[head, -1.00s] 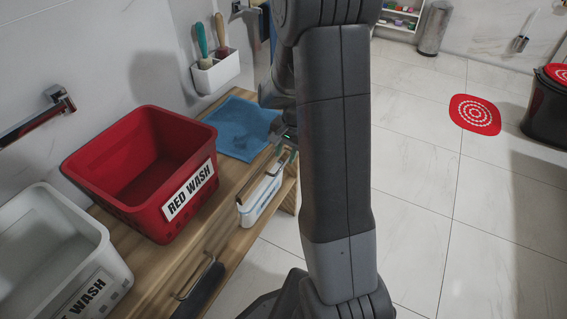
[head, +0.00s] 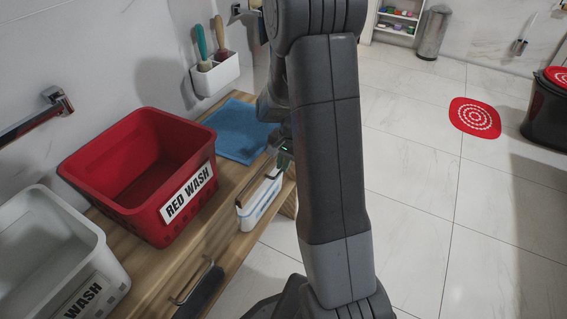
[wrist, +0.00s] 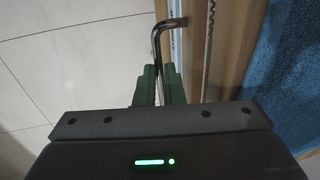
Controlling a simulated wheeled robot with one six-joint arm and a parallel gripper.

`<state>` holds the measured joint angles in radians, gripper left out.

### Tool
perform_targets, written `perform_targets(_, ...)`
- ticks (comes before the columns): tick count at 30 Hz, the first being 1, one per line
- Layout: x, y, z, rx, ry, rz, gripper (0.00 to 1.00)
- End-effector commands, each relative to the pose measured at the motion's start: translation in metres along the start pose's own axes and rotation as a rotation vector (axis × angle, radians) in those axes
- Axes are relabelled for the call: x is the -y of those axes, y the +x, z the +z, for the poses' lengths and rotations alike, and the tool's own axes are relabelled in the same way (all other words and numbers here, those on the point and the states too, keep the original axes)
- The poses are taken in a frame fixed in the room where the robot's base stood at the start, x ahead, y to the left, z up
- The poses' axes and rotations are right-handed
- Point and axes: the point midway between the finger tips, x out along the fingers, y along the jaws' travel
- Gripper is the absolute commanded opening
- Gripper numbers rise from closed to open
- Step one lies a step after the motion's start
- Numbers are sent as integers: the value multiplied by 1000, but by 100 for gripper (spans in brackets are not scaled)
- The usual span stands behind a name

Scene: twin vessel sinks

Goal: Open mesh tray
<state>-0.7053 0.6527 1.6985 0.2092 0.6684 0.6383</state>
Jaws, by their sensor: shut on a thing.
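The mesh tray (head: 258,204), white with a bluish inside, shows at the right front edge of the wooden counter in the head view. Its dark metal handle (wrist: 168,24) shows in the wrist view, running down between my fingers. My gripper (wrist: 160,80) has green fingers, close together and shut on the handle. In the head view my gripper (head: 284,160) is small and partly hidden by my arm, at the tray's far end. The tray's far side is partly hidden, so I cannot tell exactly how far out it sits.
A red basket (head: 187,192) labelled RED WASH and a white basket (head: 60,262) stand on the counter, left of the tray. A blue cloth (head: 240,130) lies behind. Another handle (head: 190,283) is on the counter front.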

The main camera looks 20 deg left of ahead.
Motion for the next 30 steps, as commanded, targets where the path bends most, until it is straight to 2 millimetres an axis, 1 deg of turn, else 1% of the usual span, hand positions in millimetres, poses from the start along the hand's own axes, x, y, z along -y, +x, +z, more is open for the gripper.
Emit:
perform_targets(4, -6, -2, 0, -1, 1, 0, 0)
perform_targets(8, -23, -5, -1, -2, 3, 0, 0)
perform_targets(11, -46, -9, -1, -1, 6, -1, 0)
perform_targets(14, -74, -14, -2, -1, 8, 0, 0)
perform_targets(15, -86, -16, -2, -1, 8, 0, 0)
perform_targets(21, -139, -26, -2, -2, 9, -1, 0)
perform_targets(27, -179, -33, -3, -2, 6, 0, 0)
perform_targets(30, -192, -36, -3, -3, 4, -1, 0)
